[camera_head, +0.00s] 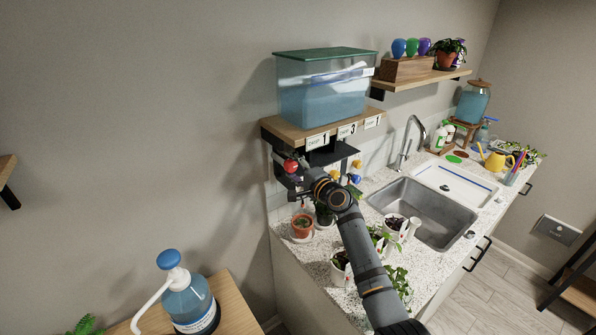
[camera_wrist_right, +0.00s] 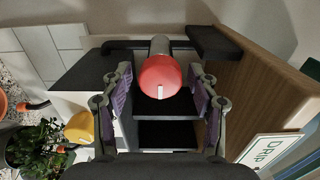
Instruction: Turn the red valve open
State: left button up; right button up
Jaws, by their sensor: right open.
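The red valve (camera_head: 291,166) is a small round knob below the shelf that carries the water tank (camera_head: 322,95). In the right wrist view the red valve (camera_wrist_right: 160,76) shows face-on with a white line pointing down its face. My right gripper (camera_head: 299,178) reaches up to it from the front. In the wrist view the fingers of my right gripper (camera_wrist_right: 160,100) are open, one on each side of the knob, with gaps between pads and knob. My left gripper is not in view.
The wooden shelf (camera_head: 268,124) with numbered drip labels is close above my gripper. Potted plants (camera_head: 302,226) stand on the counter below, around my right arm. A sink (camera_head: 430,215) lies to the right. A pump bottle (camera_head: 188,300) stands at lower left.

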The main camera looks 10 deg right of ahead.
jog(key=v, duration=1.1)
jog(key=shift+s, duration=0.3)
jog(key=shift+d+f, duration=0.1)
